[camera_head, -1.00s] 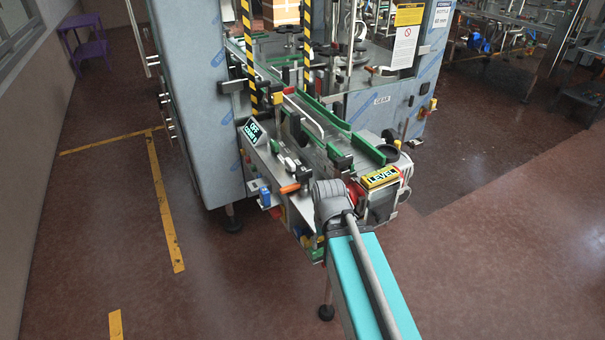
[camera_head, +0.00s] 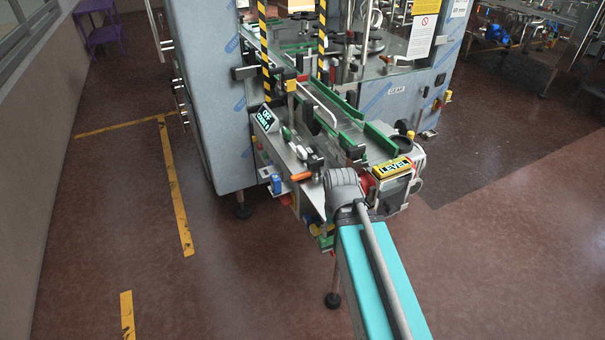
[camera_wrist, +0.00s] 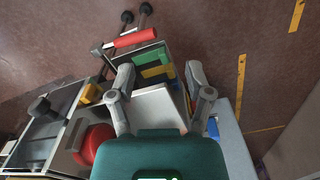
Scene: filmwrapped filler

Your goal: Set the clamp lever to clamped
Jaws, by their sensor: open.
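A lever with a red grip (camera_wrist: 135,37) shows in the wrist view, above and left of my gripper and apart from it. In the head view, a lever with an orange grip (camera_head: 301,176) lies on the near left side of the machine (camera_head: 208,95). I cannot tell which of these is the clamp lever, or whether they are the same one. My gripper (camera_wrist: 158,80) is open, its two fingers apart over a pale block and green and yellow parts, with nothing between the tips. In the head view my arm's end hides the fingers.
A yellow LEVEL sign (camera_head: 393,167) stands right of my arm, and a dark OFF sign (camera_head: 264,118) further back. A red round part (camera_wrist: 92,143) lies left of my gripper, a blue part (camera_wrist: 213,127) right of it. Open floor (camera_head: 500,270) lies to the right.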

